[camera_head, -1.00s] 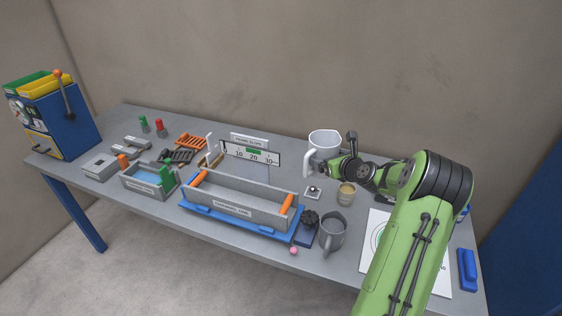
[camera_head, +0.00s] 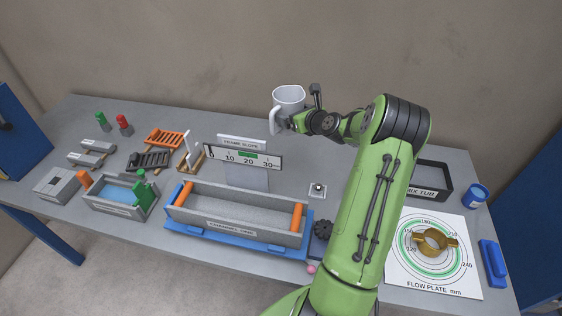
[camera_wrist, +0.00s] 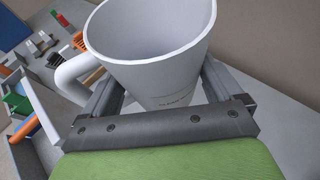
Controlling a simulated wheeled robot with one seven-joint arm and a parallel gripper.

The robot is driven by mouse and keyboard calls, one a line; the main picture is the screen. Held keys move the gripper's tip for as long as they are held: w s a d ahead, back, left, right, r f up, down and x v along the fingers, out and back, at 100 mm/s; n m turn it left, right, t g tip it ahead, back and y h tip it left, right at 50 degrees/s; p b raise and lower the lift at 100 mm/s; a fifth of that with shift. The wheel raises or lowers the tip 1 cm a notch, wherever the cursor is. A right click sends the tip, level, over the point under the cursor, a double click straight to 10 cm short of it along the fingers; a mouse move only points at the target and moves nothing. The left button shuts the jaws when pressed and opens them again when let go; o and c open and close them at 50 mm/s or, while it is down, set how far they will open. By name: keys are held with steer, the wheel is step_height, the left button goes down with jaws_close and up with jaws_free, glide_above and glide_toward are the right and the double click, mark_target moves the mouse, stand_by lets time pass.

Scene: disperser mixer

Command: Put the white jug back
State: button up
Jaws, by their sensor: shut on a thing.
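The white jug (camera_head: 288,99) is upright and raised above the back of the table, in front of the wall, with its handle on the left. My gripper (camera_head: 302,122) is shut on the jug from its right side. In the wrist view the jug (camera_wrist: 150,40) fills the top middle, with its open mouth up and its handle to the left. The two fingers of my gripper (camera_wrist: 160,95) lie on either side of its body. The jug looks empty where its inside shows.
A mix tub (camera_head: 432,180), a flow plate (camera_head: 425,285) with a brass ring and a blue-lidded cup (camera_head: 475,196) are at right. My arm hides some table.

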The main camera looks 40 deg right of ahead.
steer(key=shift+w+f+b, duration=0.5)
steer(key=shift+w+f, duration=0.05)
steer(key=shift+f, duration=0.3)
steer(key=shift+s+f+b, duration=0.1)
steer(key=shift+f+b, duration=0.25)
steer(key=shift+b, duration=0.05)
steer(key=shift+s+f+b, duration=0.55)
steer(key=shift+s+b, duration=0.15)
steer(key=shift+b, duration=0.2)
steer(key=f+b, duration=0.3)
steer(key=f, duration=0.2)
steer(key=f+b, duration=0.2)
steer(key=f, duration=0.4)
steer(key=f+b, duration=0.3)
steer(key=f, duration=0.2)
steer(key=shift+w+f+b, duration=0.25)
steer(key=shift+f+b, duration=0.1)
steer(key=shift+f, duration=0.05)
steer(key=o, duration=1.1)
steer(key=shift+c, duration=0.2)
steer(key=shift+r, duration=0.25)
steer(key=p+v, duration=0.1)
steer(key=v, duration=1.1)
